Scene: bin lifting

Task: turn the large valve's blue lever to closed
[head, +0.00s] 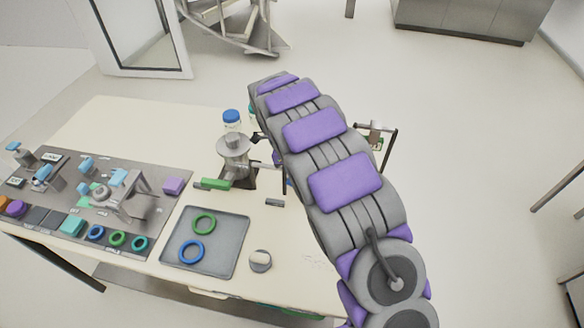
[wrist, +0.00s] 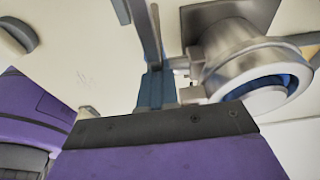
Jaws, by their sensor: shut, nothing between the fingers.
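In the wrist view, the large valve (wrist: 240,50) is a silver round body with a blue ring inside its opening. Its blue lever (wrist: 152,60) stands as a narrow upright strip just left of the body. My gripper (wrist: 160,124) is shut and empty, its dark front edge at the lower end of the lever; I cannot tell whether they touch. In the head view my purple and grey arm reaches over the table's right side and hides my gripper and much of the valve area. A metal fixture (head: 235,150) shows left of the arm.
The cream table (head: 125,120) carries a grey panel (head: 60,190) of fittings at left. A grey tray (head: 220,240) holds a green ring (head: 203,223) and a blue ring (head: 191,251). A green handle (head: 215,184) and a blue-capped bottle (head: 232,117) are near the fixture.

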